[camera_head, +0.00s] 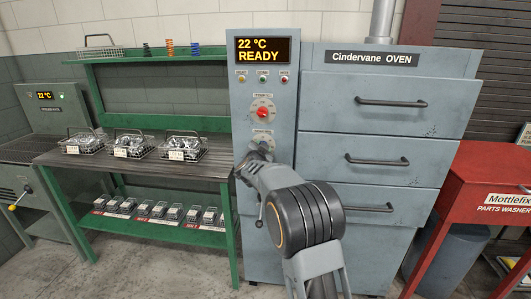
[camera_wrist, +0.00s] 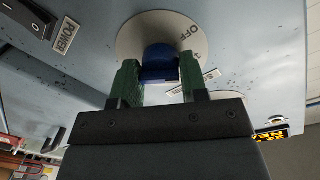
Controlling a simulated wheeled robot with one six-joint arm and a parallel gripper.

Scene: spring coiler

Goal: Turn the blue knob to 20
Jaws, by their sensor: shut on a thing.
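The blue knob (camera_wrist: 160,60) sits on a round pale dial plate (camera_wrist: 138,38) on the oven's control panel. The plate shows the word OFF to the right of the knob in the wrist view; most of its other marks are hidden or unreadable. My gripper (camera_wrist: 159,76) has its two green-padded fingers on either side of the knob and is shut on it. In the head view, my gripper (camera_head: 259,150) is at the lower dial (camera_head: 262,135), and it hides the knob there. The knob's pointer cannot be made out.
The red knob (camera_head: 262,113) is just above. The display (camera_head: 263,50) reads 22 °C READY. A black switch labelled POWER (camera_wrist: 66,36) is beside the dial. Oven drawers with handles (camera_head: 392,102) stand right; a green bench (camera_head: 120,152) with wire baskets stands left.

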